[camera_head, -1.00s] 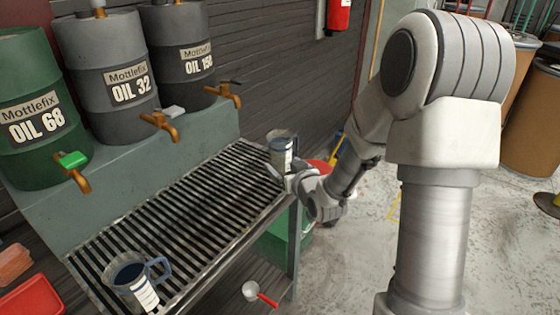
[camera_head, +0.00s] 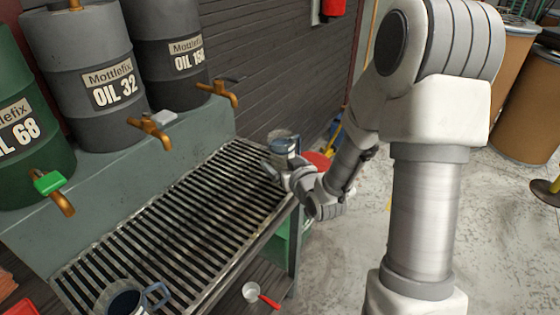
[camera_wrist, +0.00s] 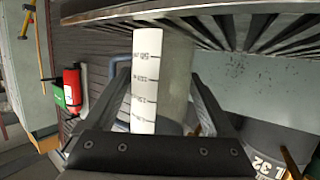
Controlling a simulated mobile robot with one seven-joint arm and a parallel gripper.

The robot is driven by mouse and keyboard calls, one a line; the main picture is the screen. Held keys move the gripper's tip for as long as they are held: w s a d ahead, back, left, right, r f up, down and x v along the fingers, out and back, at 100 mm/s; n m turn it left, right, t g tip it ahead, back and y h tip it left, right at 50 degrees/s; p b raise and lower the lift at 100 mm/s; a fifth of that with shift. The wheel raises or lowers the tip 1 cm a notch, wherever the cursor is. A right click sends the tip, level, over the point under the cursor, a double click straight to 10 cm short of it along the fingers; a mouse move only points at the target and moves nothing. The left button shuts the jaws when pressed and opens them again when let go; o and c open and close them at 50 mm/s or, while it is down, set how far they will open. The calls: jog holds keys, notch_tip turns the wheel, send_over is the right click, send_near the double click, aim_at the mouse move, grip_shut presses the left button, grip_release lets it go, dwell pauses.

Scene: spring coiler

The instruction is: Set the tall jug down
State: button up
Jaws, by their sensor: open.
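The tall jug (camera_head: 284,142), grey with a blue band, is upright at the far right end of the slatted drip grate (camera_head: 185,215). In the wrist view the jug (camera_wrist: 177,75) shows a white measuring scale, and its base end meets the grate (camera_wrist: 225,25) at the top of that tilted picture. My gripper (camera_head: 279,168) is open, with one finger on either side of the jug in the wrist view (camera_wrist: 160,85). Small gaps at the fingers are hard to judge. Part of the jug's lower front is hidden by my gripper in the head view.
Another jug (camera_head: 126,302) with a blue handle stands at the near left of the grate. Oil drums (camera_head: 92,75) with brass taps (camera_head: 150,130) line the back. A white ladle (camera_head: 251,292) with a red handle lies below. The grate's middle is clear.

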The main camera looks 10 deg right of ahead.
aim_at(279, 143)
grip_shut()
jog(key=shift+r, duration=0.45)
jog(key=r+p, duration=0.1)
jog(key=r, duration=0.3)
jog(key=shift+d+p, duration=0.2)
jog(key=shift+p, duration=0.2)
jog(key=s+d+r+p, duration=0.1)
jog(key=s+d+r, duration=0.1)
jog(key=d, duration=0.3)
jog(key=s+d+r+p, duration=0.2)
jog(key=d+r, duration=0.2)
jog(key=d, duration=0.1)
jog(key=shift+s+d, duration=0.15)
jog(key=shift+s, duration=0.15)
